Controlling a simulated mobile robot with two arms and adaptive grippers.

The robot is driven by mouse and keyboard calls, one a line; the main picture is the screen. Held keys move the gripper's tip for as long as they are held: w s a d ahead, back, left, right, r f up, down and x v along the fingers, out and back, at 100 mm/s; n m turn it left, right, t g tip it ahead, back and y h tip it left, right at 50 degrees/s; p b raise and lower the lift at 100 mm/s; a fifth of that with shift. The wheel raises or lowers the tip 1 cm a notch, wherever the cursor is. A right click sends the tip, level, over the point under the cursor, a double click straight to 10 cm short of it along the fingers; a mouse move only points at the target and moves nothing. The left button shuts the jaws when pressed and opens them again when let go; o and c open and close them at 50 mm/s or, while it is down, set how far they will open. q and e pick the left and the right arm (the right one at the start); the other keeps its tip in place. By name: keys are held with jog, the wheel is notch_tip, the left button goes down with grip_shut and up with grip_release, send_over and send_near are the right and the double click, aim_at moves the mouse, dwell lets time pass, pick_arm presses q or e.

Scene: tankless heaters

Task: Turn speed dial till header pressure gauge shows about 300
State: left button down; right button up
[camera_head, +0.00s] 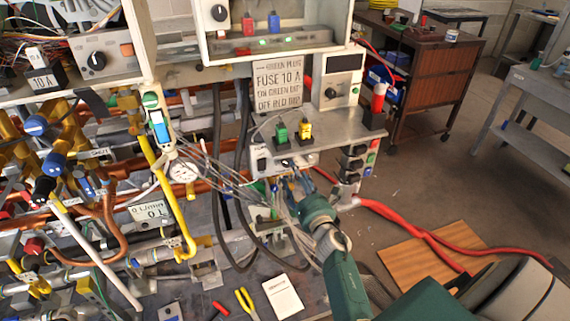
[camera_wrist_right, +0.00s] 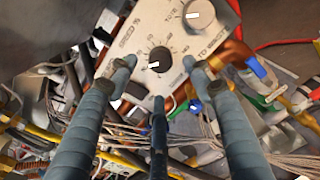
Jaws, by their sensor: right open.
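The speed dial (camera_wrist_right: 160,60) is a black knob with a white pointer mark on a pale panel marked "SPEED %" in the right wrist view. My right gripper (camera_wrist_right: 156,78) is open, with its blue-grey fingers spread around the dial in that picture; I cannot tell whether they touch it. In the head view my right gripper (camera_head: 290,183) reaches in beneath the small grey shelf, and the speed dial cannot be made out there. A round white gauge (camera_head: 183,171) stands among the pipes to the left; its reading is too small to tell. My left gripper is not in view.
A second, light grey knob (camera_wrist_right: 199,14) sits on the panel above right of the dial. Thin wires (camera_head: 228,180) hang close to my right gripper. Copper and yellow pipes (camera_head: 165,190) crowd the left. Open floor lies right, with a red hose (camera_head: 420,230).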

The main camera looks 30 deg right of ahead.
aim_at(288, 164)
jog(key=x, duration=0.6)
jog(key=shift+w+f, duration=0.1)
jog(key=shift+w, duration=0.2)
jog(key=shift+c, duration=0.2)
jog(key=c, duration=1.1)
